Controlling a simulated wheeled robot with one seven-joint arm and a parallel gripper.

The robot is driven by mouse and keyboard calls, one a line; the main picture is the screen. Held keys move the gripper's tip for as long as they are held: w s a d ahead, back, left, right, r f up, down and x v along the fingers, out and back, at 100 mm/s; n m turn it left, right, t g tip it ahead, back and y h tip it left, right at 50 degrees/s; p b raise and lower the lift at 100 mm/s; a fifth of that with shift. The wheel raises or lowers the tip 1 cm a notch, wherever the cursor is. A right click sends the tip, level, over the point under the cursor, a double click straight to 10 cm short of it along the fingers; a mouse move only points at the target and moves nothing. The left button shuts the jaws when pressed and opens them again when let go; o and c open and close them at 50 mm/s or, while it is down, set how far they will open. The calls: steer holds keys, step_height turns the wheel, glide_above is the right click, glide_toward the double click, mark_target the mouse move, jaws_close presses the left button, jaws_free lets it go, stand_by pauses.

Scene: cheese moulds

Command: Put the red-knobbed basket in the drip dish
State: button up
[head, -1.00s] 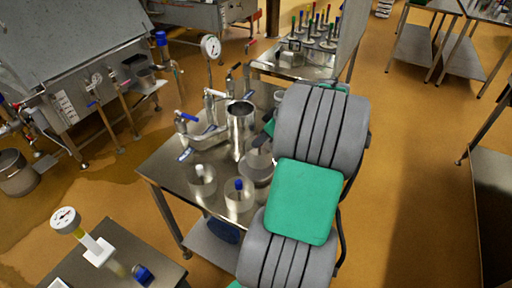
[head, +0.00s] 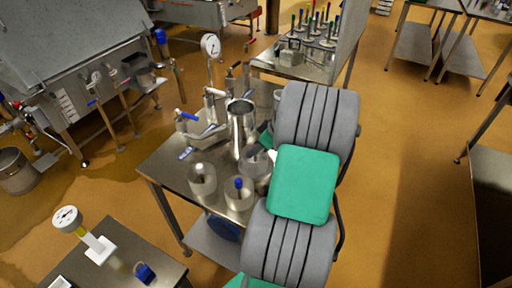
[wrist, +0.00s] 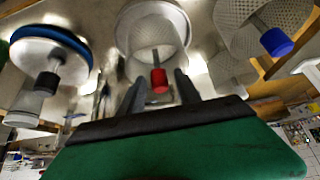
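The red-knobbed basket (wrist: 150,32) is a pale perforated round basket at the top middle of the wrist view, with its red knob (wrist: 159,80) pointing toward my gripper. My gripper (wrist: 160,88) has its two dark fingers apart, one on either side of the red knob in the picture. I cannot tell whether they touch it. In the head view my arm hides most of the gripper and I cannot make out the red knob. A shallow round steel vessel (head: 252,172) beside the gripper is partly covered; I cannot tell whether it is the drip dish.
A blue-knobbed basket (head: 238,200) and a white-knobbed basket (head: 202,184) stand on the steel table (head: 165,172). A tall steel pot (head: 240,128) stands behind them. In the wrist view a blue-rimmed round piece with a dark knob (wrist: 47,82) is at the left.

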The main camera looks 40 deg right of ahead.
steer(key=shift+r, duration=0.1)
steer(key=shift+r, duration=0.25)
steer(key=v, duration=1.2)
steer(key=w+a+m+g, duration=0.1)
steer(key=w+a, duration=0.2)
steer(key=a, duration=0.5)
steer(key=w+a+g, duration=0.1)
steer(key=w+a, duration=0.1)
steer(key=a, duration=0.6)
steer(key=s+a+m+h, duration=0.1)
steer(key=s+a, duration=0.3)
steer(key=a, duration=0.4)
steer(key=s+a+f+m+h, duration=0.1)
steer(key=s+a, duration=0.4)
steer(key=a, duration=0.4)
steer(key=shift+s+a+f+m+g, duration=0.2)
steer(key=shift+s+f+m+g, duration=0.1)
steer(key=shift+m, duration=0.1)
